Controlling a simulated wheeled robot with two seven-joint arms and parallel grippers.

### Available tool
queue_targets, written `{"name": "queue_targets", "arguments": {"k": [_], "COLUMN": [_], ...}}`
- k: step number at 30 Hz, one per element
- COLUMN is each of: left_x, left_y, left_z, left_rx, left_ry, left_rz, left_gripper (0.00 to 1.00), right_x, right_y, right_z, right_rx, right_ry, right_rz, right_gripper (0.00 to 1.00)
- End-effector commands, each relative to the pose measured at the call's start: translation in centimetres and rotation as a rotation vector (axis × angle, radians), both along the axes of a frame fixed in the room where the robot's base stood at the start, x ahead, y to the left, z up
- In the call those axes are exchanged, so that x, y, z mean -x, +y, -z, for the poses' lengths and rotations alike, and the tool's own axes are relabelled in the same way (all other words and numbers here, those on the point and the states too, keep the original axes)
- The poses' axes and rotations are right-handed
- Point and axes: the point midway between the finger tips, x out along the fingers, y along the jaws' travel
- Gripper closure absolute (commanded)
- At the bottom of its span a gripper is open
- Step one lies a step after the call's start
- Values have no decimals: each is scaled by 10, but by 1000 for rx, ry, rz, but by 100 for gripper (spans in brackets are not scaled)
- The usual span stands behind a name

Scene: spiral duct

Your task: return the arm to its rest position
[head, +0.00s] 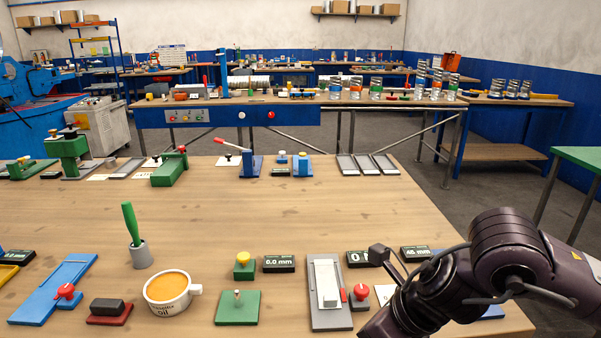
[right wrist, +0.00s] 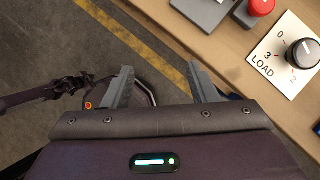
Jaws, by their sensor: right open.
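My right arm (head: 500,260) comes in from the right in the head view, bent over the front right corner of the wooden bench (head: 290,215). My right gripper (right wrist: 163,85) shows in the right wrist view with its two grey fingers apart and nothing between them. Below and between the fingers is the grey floor with a yellow line, beside the bench edge. In the head view I cannot make out its fingertips. My left gripper is in neither view.
The bench's front row holds a cup (head: 170,291) of orange liquid, a green plate (head: 238,307), a grey slide fixture (head: 327,293) and displays (head: 279,264). A load dial (right wrist: 302,53) and red knob (right wrist: 261,6) lie near the bench edge. The bench's middle is clear.

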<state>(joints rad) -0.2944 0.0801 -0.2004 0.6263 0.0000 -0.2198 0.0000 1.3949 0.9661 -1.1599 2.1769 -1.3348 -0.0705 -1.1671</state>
Motion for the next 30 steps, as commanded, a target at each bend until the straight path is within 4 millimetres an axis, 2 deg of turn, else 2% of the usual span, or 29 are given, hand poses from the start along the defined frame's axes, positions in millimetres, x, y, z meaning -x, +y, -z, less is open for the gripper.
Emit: {"name": "queue_targets", "arguments": {"k": [5,10,13,15,17,20,23,26,30], "left_x": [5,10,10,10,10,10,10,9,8], "left_y": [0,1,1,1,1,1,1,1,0], "left_z": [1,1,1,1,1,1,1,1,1], "left_rx": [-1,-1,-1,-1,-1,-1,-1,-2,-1], "left_ry": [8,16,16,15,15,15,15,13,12], "left_rz": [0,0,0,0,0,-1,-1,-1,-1], "left_gripper": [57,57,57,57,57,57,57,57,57], "right_x": [5,14,18,18,16,9,-2,-9,-3], "right_y": [44,98,131,146,153,151,133,102,43], "right_z": [9,8,-1,-10,-17,-25,-22,-6,40], "right_rx": [-138,-358,-556,-701,-822,-1009,-1175,-1309,-1427], "right_ry": [3,36,93,151,212,328,458,589,749], "right_rz": [50,168,312,445,573,824,1117,1451,1976], "right_gripper": [47,47,47,47,47,47,47,47,47]}}
